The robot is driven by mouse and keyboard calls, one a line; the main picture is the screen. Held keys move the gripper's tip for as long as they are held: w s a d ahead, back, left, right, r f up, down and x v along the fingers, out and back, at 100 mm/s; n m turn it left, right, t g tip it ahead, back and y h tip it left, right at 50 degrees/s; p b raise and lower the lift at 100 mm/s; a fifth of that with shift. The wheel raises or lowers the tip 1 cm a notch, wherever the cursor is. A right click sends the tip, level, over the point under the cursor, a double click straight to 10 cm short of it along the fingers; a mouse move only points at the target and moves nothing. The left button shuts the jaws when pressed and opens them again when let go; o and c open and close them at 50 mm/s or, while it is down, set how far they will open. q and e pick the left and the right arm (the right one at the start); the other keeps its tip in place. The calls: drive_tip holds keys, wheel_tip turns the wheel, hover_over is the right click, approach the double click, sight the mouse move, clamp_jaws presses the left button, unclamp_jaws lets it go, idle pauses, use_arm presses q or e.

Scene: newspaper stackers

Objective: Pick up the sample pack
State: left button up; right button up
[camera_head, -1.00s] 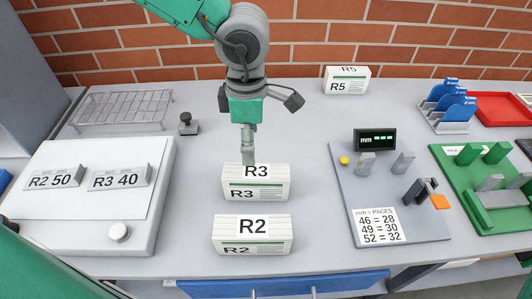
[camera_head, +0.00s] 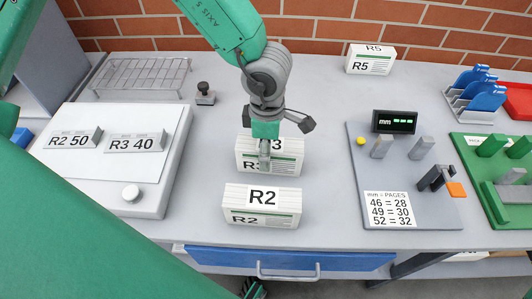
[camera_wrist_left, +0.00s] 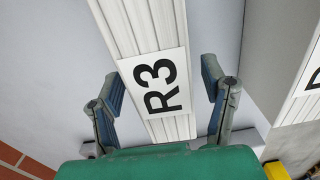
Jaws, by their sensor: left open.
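The R3 pack (camera_head: 262,168) is a white stack of folded sheets with a label on top, lying on the grey bench. My left gripper (camera_head: 265,158) is directly above it, pointing down and covering part of its label. In the left wrist view the R3 pack (camera_wrist_left: 161,85) runs between the two open fingers, with space on both sides. I cannot tell whether the fingertips reach below its top. The R2 pack (camera_head: 247,219) lies nearer the front edge, and the R5 pack (camera_head: 371,65) near the brick wall.
A white scale (camera_head: 171,180) with R2 50 and R3 40 blocks stands left. A wire rack (camera_head: 143,74) and a small dark weight (camera_head: 205,97) are behind. A grey gauge board (camera_head: 421,175), a green fixture (camera_head: 494,148) and blue dividers (camera_head: 480,90) stand right.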

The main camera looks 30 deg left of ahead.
use_arm(q)
drive_tip(key=shift+w+d+f, duration=0.15)
drive_tip(key=shift+d+f, duration=0.55)
drive_tip(key=shift+f, duration=0.15)
drive_tip(key=shift+d, duration=0.2)
drive_tip(key=shift+a, duration=0.15)
drive_tip(key=shift+c, duration=0.9)
drive_tip(key=shift+a, duration=0.6)
clamp_jaws()
drive_tip(key=shift+a+f, duration=0.1)
drive_tip(key=shift+a, duration=0.1)
drive_tip(key=shift+d, duration=0.1)
use_arm(e)
drive_tip(key=shift+d+f, duration=0.15)
